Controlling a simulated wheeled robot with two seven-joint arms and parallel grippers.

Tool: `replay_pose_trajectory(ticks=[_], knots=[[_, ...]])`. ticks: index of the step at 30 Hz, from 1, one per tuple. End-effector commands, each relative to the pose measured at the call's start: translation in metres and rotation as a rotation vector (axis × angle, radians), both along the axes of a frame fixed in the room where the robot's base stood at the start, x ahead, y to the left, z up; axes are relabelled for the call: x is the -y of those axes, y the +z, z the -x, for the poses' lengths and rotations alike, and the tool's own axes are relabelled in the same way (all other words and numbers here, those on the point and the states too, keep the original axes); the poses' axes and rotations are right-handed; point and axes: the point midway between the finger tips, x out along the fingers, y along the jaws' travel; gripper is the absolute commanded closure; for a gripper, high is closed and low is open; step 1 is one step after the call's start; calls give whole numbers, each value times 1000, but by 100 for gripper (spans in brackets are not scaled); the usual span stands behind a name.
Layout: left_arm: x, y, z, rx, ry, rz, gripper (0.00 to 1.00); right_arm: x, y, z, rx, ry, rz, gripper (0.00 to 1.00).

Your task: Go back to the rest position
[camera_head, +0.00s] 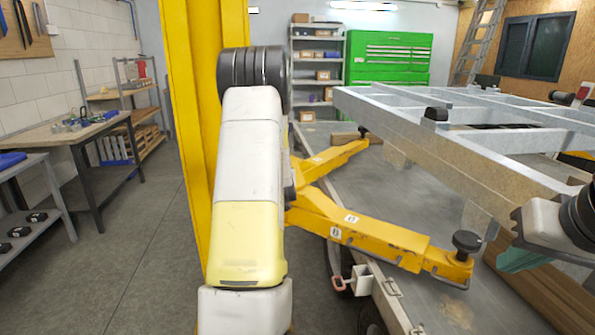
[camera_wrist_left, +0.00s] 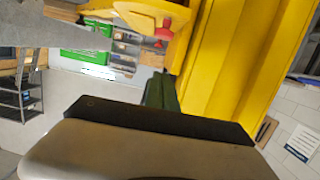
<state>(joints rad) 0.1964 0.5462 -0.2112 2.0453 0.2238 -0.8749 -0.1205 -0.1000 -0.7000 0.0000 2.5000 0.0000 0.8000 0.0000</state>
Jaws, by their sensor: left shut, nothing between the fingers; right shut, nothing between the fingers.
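My right gripper (camera_head: 522,258) shows at the right edge of the head view, with teal fingers, shut and empty. It is beside the galvanised trailer frame (camera_head: 480,150), near its lower front side. In the left wrist view, my left gripper (camera_wrist_left: 162,92) shows dark green fingers beyond its dark body, shut with nothing in them. It points toward the yellow lift post (camera_wrist_left: 235,50), which fills the upper right there. In the head view my left arm stands upright in front of the post (camera_head: 185,120), and its gripper cannot be made out.
Yellow lift arms (camera_head: 385,240) with a round black pad (camera_head: 466,242) reach below the trailer frame. A workbench (camera_head: 70,130) stands at left. A green tool cabinet (camera_head: 390,57) and grey shelves (camera_head: 316,70) stand at the back. The floor (camera_head: 130,240) at left is clear.

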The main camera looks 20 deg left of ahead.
Motion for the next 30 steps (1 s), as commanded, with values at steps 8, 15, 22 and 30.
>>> replay_pose_trajectory(ticks=[8,15,22,30], knots=[[4,2,7,1,0,-1,100,0,0,0,0,0,0,100],[4,2,7,1,0,-1,100,0,0,0,0,0,0,100],[17,14,8,-10,-26,30,100,0,0,0,0,0,0,100],[123,80,51,-154,-240,222,100,0,0,0,0,0,0,100]])
